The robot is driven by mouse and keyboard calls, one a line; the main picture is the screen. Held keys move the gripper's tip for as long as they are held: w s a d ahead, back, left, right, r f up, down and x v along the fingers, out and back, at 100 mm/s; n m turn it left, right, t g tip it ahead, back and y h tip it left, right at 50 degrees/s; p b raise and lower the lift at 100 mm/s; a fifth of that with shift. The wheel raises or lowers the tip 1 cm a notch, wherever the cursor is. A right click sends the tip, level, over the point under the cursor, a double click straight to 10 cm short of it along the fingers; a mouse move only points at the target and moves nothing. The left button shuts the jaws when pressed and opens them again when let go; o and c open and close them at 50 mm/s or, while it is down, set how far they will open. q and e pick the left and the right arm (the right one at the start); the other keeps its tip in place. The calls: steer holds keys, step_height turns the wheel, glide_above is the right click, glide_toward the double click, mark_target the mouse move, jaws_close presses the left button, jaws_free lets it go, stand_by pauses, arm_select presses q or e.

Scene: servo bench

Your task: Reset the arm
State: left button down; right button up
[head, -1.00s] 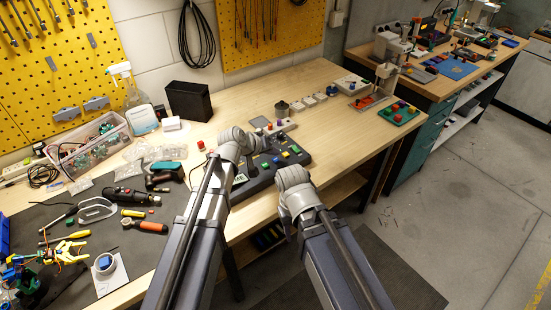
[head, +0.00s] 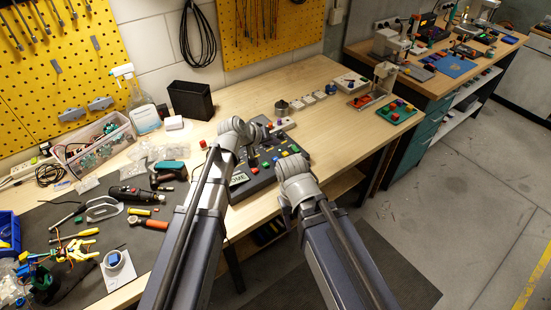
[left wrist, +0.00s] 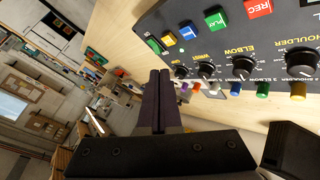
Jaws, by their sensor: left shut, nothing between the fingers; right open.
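A dark control panel (head: 266,172) with coloured buttons and black knobs lies at the bench's front edge. A HOME label shows on its left part in the head view. In the left wrist view the panel (left wrist: 240,50) fills the upper right, with a red REC button (left wrist: 257,8), a green PLAY button (left wrist: 215,18) and blue and yellow ones. My left gripper (head: 240,134) is over the panel's back left part; its fingers (left wrist: 160,75) are shut and empty. My right gripper (head: 293,165) is at the panel's right edge, open, fingertips hidden.
A clear parts bin (head: 98,143) and black box (head: 190,99) stand behind. A green tray (head: 397,111) lies right.

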arm_select(q)
steer(key=s+f+m+g+y, duration=0.1)
steer(key=s, duration=0.4)
steer(key=s+f+m+g+y, duration=0.1)
steer(key=s+f+g, duration=0.1)
steer(key=s, duration=0.3)
steer(key=s+f+m+g+y, duration=0.1)
steer(key=s+f, duration=0.1)
steer(key=s, duration=0.3)
steer(key=shift+a+f, duration=0.1)
steer(key=shift+f, duration=0.1)
steer(key=s+a+f+m+g+y, duration=0.1)
steer(key=s+a+g+y, duration=0.2)
steer(key=s, duration=0.7)
steer(key=shift+s+a+y, duration=0.35)
steer(key=shift+a+y, duration=0.45)
steer(key=shift+a, duration=0.35)
